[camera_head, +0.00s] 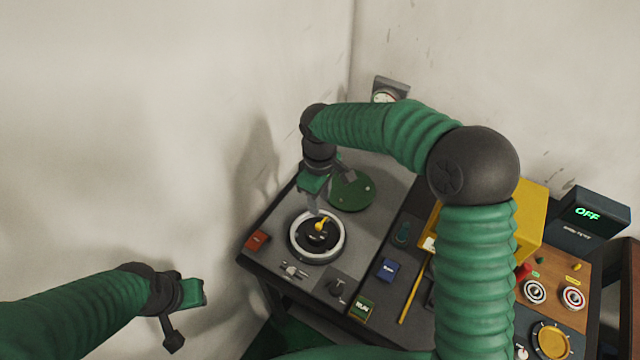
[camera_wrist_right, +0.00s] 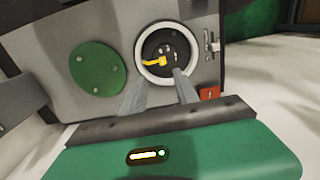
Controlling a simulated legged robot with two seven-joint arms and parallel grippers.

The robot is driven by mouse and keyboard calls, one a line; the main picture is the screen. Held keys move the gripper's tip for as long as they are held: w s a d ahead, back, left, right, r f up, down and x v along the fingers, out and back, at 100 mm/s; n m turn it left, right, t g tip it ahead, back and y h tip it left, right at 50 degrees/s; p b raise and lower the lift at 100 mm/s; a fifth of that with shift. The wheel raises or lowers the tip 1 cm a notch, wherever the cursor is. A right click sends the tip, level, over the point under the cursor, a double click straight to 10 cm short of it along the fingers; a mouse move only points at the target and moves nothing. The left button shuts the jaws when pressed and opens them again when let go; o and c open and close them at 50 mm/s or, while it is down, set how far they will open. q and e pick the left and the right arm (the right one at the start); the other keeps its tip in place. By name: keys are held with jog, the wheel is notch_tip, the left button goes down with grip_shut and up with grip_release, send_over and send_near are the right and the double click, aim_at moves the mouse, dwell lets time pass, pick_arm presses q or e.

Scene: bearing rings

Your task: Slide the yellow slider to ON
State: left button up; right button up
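A yellow handle-like piece (camera_head: 321,225) stands in the black centre of a pale ring (camera_head: 293,243) on the grey panel. The yellow piece also shows in the right wrist view (camera_wrist_right: 156,61). A long thin yellow bar (camera_head: 411,292) lies on the dark panel to the right, with a pale piece (camera_head: 429,243) near its upper end. I cannot tell for sure which yellow part is the slider. My right gripper (camera_head: 330,194) is open above the ring; its fingers are apart and empty in the right wrist view (camera_wrist_right: 158,76). My left gripper (camera_head: 186,318) is open and empty, left of the console.
A dark display box (camera_head: 590,214) reads OFF at the right. A yellow box (camera_head: 532,215) stands behind my right arm. A green disc (camera_head: 351,193), red block (camera_head: 257,240), blue block (camera_head: 388,270) and RUN button (camera_head: 362,308) are on the panels. My right arm hides part of the console.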

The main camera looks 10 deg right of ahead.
notch_tip(320, 180, up, 6)
jog(key=shift+r, duration=0.15)
jog(key=shift+d, duration=0.1)
jog(key=s+d+f+m+t, duration=0.1)
jog(key=s+d+f+m, duration=0.2)
jog(key=s, duration=0.5)
jog(key=s+d+f+m+t, duration=0.1)
jog(key=s+d+f+m, duration=0.3)
jog(key=s, duration=0.5)
jog(key=shift+s+d+f+m+t, duration=0.25)
jog(key=shift+f+m, duration=0.2)
jog(key=shift+m, duration=0.55)
jog(key=shift+s+a, duration=0.1)
jog(key=shift+s, duration=0.05)
